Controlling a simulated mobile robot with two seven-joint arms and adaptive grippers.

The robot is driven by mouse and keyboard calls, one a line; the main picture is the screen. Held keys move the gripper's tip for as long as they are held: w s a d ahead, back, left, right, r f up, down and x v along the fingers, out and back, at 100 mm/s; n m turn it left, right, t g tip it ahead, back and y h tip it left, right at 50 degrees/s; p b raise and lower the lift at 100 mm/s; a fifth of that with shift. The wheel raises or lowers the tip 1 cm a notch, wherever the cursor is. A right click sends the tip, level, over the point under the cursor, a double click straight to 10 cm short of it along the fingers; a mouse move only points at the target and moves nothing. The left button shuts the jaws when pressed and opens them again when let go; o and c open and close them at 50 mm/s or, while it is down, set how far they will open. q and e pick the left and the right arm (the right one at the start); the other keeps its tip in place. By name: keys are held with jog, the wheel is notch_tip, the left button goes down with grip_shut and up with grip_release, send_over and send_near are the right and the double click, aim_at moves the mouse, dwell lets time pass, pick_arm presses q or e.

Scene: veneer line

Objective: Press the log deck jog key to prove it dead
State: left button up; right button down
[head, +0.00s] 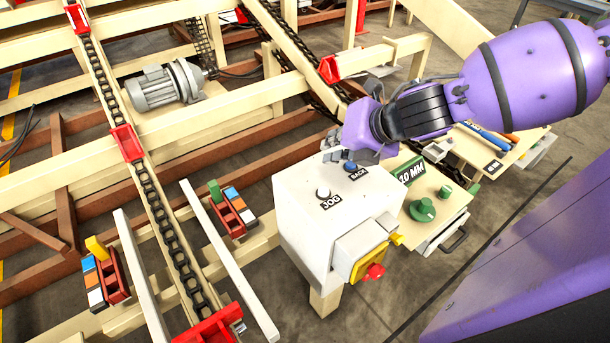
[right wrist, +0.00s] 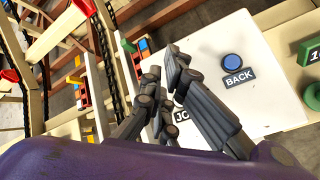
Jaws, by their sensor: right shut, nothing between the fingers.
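The white control box (head: 330,225) carries the white JOG key (head: 323,193) and the blue BACK key (head: 350,167) on its sloped top. My right gripper (head: 333,148) is shut and empty, at the far edge of the box top, beyond both keys. In the right wrist view the blue BACK key (right wrist: 233,62) is fully clear. There the JOG label (right wrist: 182,116) is partly covered by the fingers (right wrist: 165,80), and the JOG key is mostly hidden. I cannot tell the height of the fingertips above the box. My left gripper is out of view.
A yellow switch plate (head: 368,262) with a red knob (head: 374,271) juts from the box front. Beside the box is a bench with a green dial (head: 422,209) and a 10 MM sign (head: 411,171). The log deck's chain (head: 160,215) and a grey motor (head: 160,86) lie left.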

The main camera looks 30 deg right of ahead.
jog(key=b, duration=0.3)
send_over(323, 192)
jog(key=w+d, duration=0.1)
jog(key=d, duration=0.1)
notch_tip(323, 192, down, 7)
jog(key=shift+d+r, duration=0.1)
jog(key=shift+f, duration=0.5)
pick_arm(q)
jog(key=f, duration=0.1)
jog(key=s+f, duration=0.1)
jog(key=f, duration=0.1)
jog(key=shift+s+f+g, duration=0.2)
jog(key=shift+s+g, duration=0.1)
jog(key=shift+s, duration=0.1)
pick_arm(e)
jog(key=shift+w, duration=0.1)
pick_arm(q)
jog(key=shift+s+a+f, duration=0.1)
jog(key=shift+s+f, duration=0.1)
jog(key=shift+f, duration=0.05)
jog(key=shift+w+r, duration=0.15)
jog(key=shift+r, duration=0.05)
pick_arm(e)
jog(key=shift+f, duration=0.1)
